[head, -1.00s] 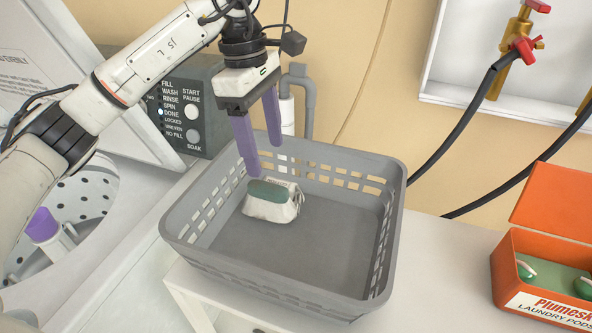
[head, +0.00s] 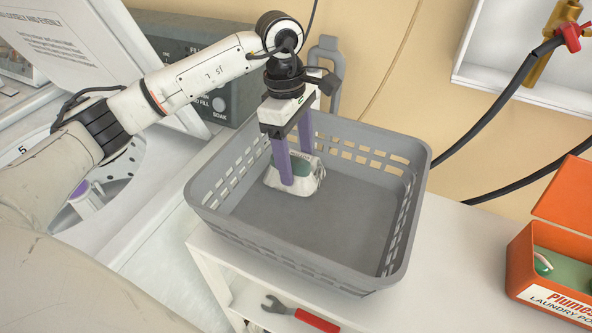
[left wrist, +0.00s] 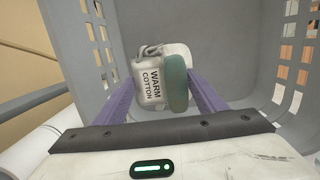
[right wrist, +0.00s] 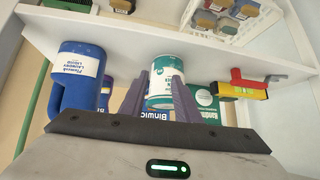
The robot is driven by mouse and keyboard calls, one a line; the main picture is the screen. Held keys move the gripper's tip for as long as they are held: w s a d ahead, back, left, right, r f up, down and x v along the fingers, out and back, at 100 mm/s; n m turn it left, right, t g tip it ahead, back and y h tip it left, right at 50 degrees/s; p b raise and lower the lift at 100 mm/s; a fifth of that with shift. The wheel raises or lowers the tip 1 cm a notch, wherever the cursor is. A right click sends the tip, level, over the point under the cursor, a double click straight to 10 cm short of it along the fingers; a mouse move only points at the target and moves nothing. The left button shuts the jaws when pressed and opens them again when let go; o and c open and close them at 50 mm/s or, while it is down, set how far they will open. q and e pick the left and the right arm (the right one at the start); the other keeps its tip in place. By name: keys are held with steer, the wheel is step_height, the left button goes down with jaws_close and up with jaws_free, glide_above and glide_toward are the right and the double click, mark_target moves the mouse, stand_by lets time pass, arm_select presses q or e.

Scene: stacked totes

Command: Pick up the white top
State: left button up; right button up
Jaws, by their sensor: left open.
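The white top (head: 310,186) is a small pale bundle near the back left corner inside the grey basket (head: 330,262). A green piece (left wrist: 176,82) lies on or against it, and black lettering shows on the white part (left wrist: 150,84) in the left wrist view. My left gripper (head: 298,171) points down into the basket with its purple fingers open. One finger stands on either side of the bundle, and I cannot tell whether they touch it. My right gripper (right wrist: 158,76) is outside the head view.
The basket stands on a white table (head: 450,250) beside the washer. A red-handled wrench (head: 300,312) lies on a lower shelf. In the right wrist view, a blue bottle (right wrist: 82,75) and a green-white can (right wrist: 160,85) stand near a shelf.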

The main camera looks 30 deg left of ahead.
arm_select(q)
steer(key=c, duration=0.9)
steer(key=shift+c, duration=0.2)
steer(key=shift+r, duration=0.1)
